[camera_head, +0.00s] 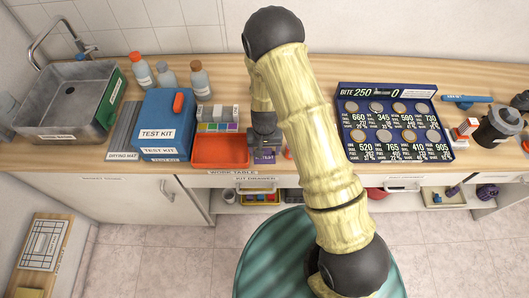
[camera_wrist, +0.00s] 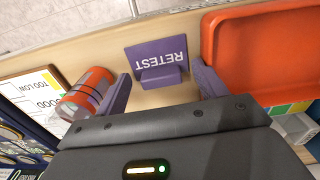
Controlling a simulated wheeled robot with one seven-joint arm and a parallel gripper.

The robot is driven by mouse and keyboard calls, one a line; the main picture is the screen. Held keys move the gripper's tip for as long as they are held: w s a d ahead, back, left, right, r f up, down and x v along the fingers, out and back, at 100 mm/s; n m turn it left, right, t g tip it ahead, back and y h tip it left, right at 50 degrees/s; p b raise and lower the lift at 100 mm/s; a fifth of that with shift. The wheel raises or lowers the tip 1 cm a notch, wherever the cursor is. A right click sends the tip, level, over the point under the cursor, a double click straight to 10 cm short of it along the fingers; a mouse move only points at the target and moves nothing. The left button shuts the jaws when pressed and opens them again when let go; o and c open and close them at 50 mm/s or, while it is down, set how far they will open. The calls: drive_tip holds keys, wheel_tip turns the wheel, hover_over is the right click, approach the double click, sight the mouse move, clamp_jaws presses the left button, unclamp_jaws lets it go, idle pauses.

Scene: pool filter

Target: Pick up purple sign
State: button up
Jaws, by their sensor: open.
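The purple sign (camera_wrist: 157,54) reads "RETEST" and stands on the wooden worktop near its front edge. It appears upside down in the wrist view, with a small purple block-like part at its lower edge. In the head view only a bit of the sign (camera_head: 265,157) shows below my gripper. My gripper (camera_wrist: 161,72) is open, its two purple fingers spread on either side of the sign's block-like part. I see no contact between the fingers and the sign. My gripper (camera_head: 265,143) is partly hidden by my arm in the head view.
An orange tray (camera_head: 220,163) lies close to the left of the sign. An orange-capped container (camera_wrist: 90,92) stands close beside one finger. A blue test kit box (camera_head: 167,125) is farther left. A dark coin panel (camera_head: 391,157) lies to the right.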

idle(0.4)
drive_tip(key=c, duration=1.1)
drive_tip(key=shift+r, duration=0.15)
wheel_tip(320, 180, up, 10)
drive_tip(key=b, duration=0.2)
